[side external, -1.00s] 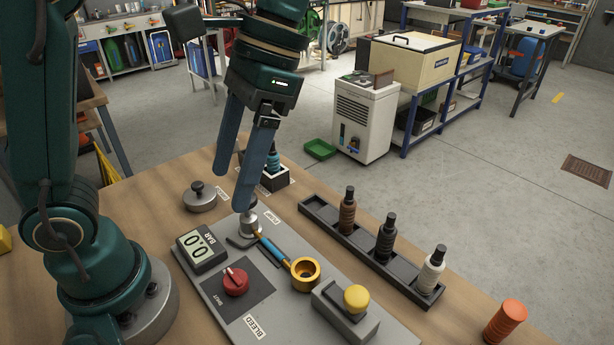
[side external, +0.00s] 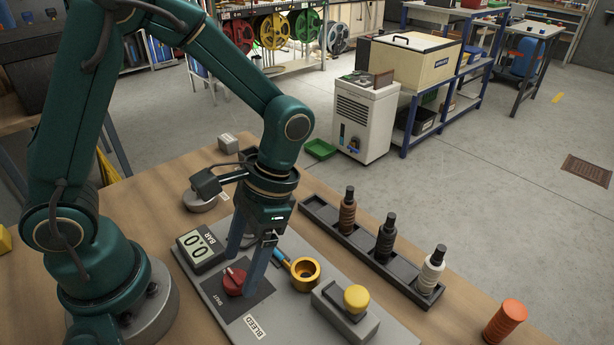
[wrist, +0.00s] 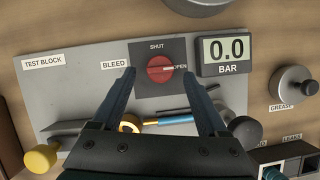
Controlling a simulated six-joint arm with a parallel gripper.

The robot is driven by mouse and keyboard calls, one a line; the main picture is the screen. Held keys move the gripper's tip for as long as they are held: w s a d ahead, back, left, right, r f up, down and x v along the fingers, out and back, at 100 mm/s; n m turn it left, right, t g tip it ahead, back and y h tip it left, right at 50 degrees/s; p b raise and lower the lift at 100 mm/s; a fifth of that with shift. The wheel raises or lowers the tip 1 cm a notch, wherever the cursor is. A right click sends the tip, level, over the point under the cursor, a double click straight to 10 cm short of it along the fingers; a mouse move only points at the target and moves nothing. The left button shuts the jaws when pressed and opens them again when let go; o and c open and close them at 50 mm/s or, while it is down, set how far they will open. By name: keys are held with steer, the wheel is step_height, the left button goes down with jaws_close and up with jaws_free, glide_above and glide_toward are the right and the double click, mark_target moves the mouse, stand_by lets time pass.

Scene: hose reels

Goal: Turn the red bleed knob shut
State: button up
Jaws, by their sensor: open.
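The red bleed knob (side external: 234,281) sits on a dark square of the grey test block (side external: 211,295). In the wrist view the knob (wrist: 160,69) has a white mark pointing right, to the OPEN label; SHUT is printed above it. My gripper (side external: 240,279) is open and points down at the knob. In the wrist view its fingertips (wrist: 159,74) stand on either side of the knob, with gaps. I cannot tell exactly how low the fingertips reach. In the side view the near finger passes just right of the knob.
A gauge (side external: 200,251) reading 0.0 BAR stands beside the knob. A brass ring (side external: 305,270) with a blue handle and a yellow knob (side external: 356,298) are on the block to the right. A black rack (side external: 318,214) with several bottle-like fittings lies behind.

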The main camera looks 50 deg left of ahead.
steer(key=shift+x, duration=1)
jaws_close()
